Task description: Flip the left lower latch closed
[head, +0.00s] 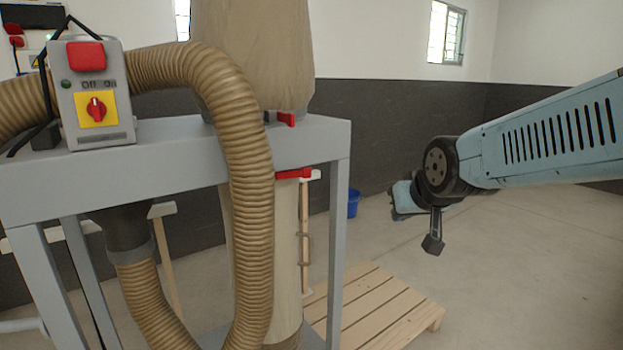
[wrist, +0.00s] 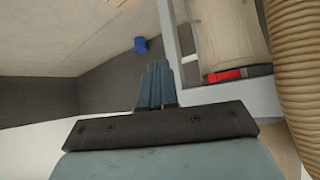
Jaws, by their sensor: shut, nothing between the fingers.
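A red lower latch (head: 293,173) sits just under the grey frame top, right of the hose, its bar roughly horizontal. I cannot tell whether it is the one called left; any other lower latch is hidden by the hose. A red latch, apparently this lower one, also shows in the wrist view (wrist: 225,75), beside the cream bag. A red upper latch (head: 286,118) sits above the frame top. My gripper (wrist: 157,68) is shut and empty, apart from the latches. In the head view its hand (head: 405,198) is right of the frame.
The ribbed hose (head: 240,150) loops in front of the grey frame (head: 338,200). A switch box (head: 92,95) stands on the frame top. A wooden pallet (head: 385,315) and a blue bucket (head: 353,203) are on the floor. The floor at the right is clear.

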